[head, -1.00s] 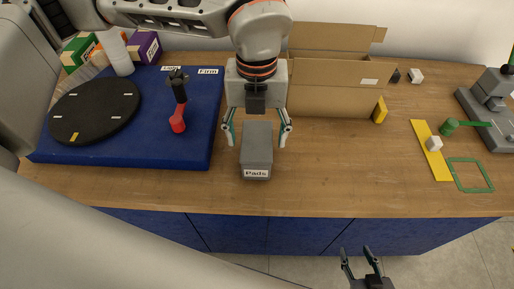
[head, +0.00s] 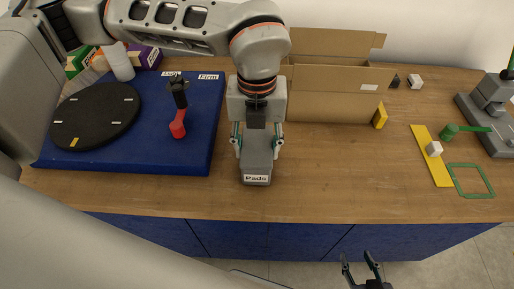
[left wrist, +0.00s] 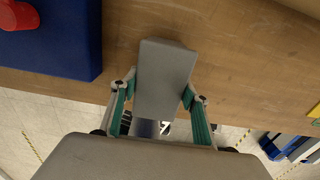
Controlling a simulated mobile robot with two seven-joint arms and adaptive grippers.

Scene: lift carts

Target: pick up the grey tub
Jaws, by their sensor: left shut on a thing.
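The grey tub (head: 257,172) is a small box with a "Pads" label on its front, near the front edge of the wooden counter. It also shows in the left wrist view (left wrist: 165,75), between the fingers. My left gripper (head: 257,146) comes from above and is shut on the tub, one finger against each side. In the left wrist view the fingers (left wrist: 158,100) lie along both sides of the tub. Whether the tub is clear of the counter cannot be told. My right gripper (head: 361,262) is below the counter's front edge, its two fingers apart and empty.
An open cardboard box (head: 335,95) stands behind the tub. A yellow strip (head: 432,165) and green square outline (head: 471,181) lie right. Counter between is clear.

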